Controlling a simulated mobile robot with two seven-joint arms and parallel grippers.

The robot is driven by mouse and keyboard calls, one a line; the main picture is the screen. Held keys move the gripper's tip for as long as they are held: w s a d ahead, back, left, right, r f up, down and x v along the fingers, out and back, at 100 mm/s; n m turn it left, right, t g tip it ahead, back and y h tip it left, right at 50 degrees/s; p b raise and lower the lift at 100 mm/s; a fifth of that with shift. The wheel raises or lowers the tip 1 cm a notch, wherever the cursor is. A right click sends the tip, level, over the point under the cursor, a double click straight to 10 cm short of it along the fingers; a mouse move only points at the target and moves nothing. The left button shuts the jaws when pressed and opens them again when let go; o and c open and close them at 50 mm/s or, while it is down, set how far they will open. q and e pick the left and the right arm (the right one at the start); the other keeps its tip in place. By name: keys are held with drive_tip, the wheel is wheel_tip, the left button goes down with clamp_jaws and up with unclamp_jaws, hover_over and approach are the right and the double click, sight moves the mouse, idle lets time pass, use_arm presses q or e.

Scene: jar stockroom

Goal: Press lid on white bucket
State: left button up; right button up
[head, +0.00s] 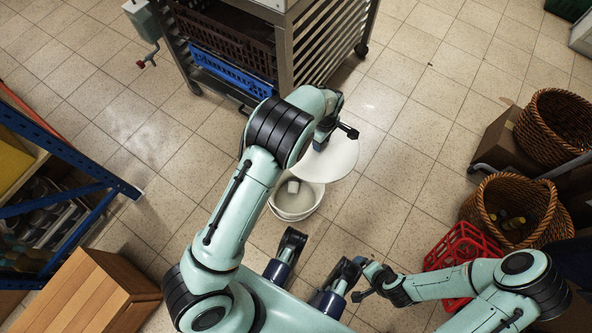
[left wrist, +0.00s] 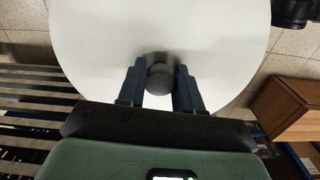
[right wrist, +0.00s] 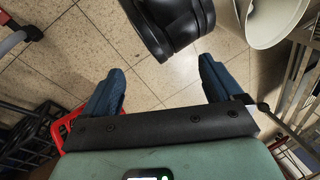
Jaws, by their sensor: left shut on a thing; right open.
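The white bucket (head: 292,214) stands open on the tiled floor, with a small pale thing (head: 293,187) inside. The round white lid (head: 340,157) is up at the bucket's far right side and overlaps part of its opening in the head view; the gap between them cannot be judged. My left gripper (head: 328,133) is shut on the lid's grey knob (left wrist: 160,76), seen between its fingers in the left wrist view. My right gripper (head: 361,279) is open and empty, apart from the bucket. The bucket also shows at the right wrist view's top right (right wrist: 275,22).
A metal rack (head: 292,50) with a brown and a blue crate (head: 232,72) stands behind. Wicker baskets (head: 515,208) and a red crate (head: 462,248) are at right. A wooden box (head: 90,295) and blue shelving (head: 60,135) are at left. Floor right of the lid is clear.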

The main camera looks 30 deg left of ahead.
use_arm(q)
drive_tip(key=s+a+f+n+b, duration=0.1)
drive_tip(key=s+a+f+n, duration=0.1)
drive_tip(key=f+n, duration=0.5)
drive_tip(key=s+a+f+n+b, duration=0.2)
drive_tip(key=f+n, duration=0.5)
drive_tip(key=f, duration=0.5)
drive_tip(key=s+a+f+n+b, duration=0.1)
drive_tip(key=s+a+f+n, duration=0.1)
drive_tip(key=f+n, duration=0.6)
drive_tip(key=shift+s+f, duration=0.2)
drive_tip(key=shift+f, duration=0.55)
use_arm(e)
wheel_tip(320, 180, down, 6)
drive_tip(key=w+d+h, duration=0.1)
drive_tip(key=w+d, duration=0.1)
drive_tip(key=d, duration=0.1)
drive_tip(key=shift+w+r+m+t, duration=0.2)
drive_tip(key=shift+m+t, duration=0.1)
drive_tip(key=shift+t, duration=0.1)
use_arm(q)
drive_tip(key=shift+b, duration=0.65)
use_arm(e)
drive_tip(key=shift+a+f, duration=0.1)
drive_tip(key=shift+f, duration=0.5)
use_arm(q)
drive_tip(key=shift+f+b, duration=0.7)
drive_tip(key=shift+b, duration=0.4)
use_arm(e)
drive_tip(key=shift+x, duration=1.05)
